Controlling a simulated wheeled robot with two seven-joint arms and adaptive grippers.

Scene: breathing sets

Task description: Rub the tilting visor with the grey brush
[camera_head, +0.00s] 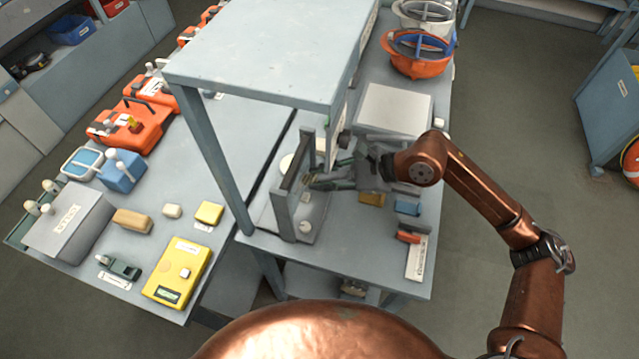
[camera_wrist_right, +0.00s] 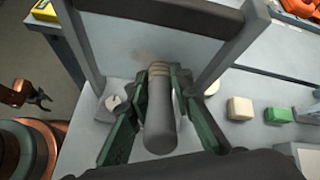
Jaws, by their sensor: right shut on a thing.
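The tilting visor is a see-through panel in a grey frame (camera_head: 283,190). It stands upright on the right-hand table, and its panel (camera_wrist_right: 140,42) carries a brownish smear in the right wrist view. My right gripper (camera_head: 325,182) is at the visor's right side. Its green-lined fingers (camera_wrist_right: 155,105) are shut on the grey brush (camera_wrist_right: 160,130), a grey cylinder with a tan banded tip. The tip points at the panel's lower middle and looks close to it; I cannot tell whether it touches. My left gripper (camera_wrist_right: 42,102) shows small in the right wrist view, apparently open and empty.
A grey raised shelf (camera_head: 265,55) stands over the table behind the visor. A pale grey box (camera_head: 394,108) stands behind. Several devices fill the left table.

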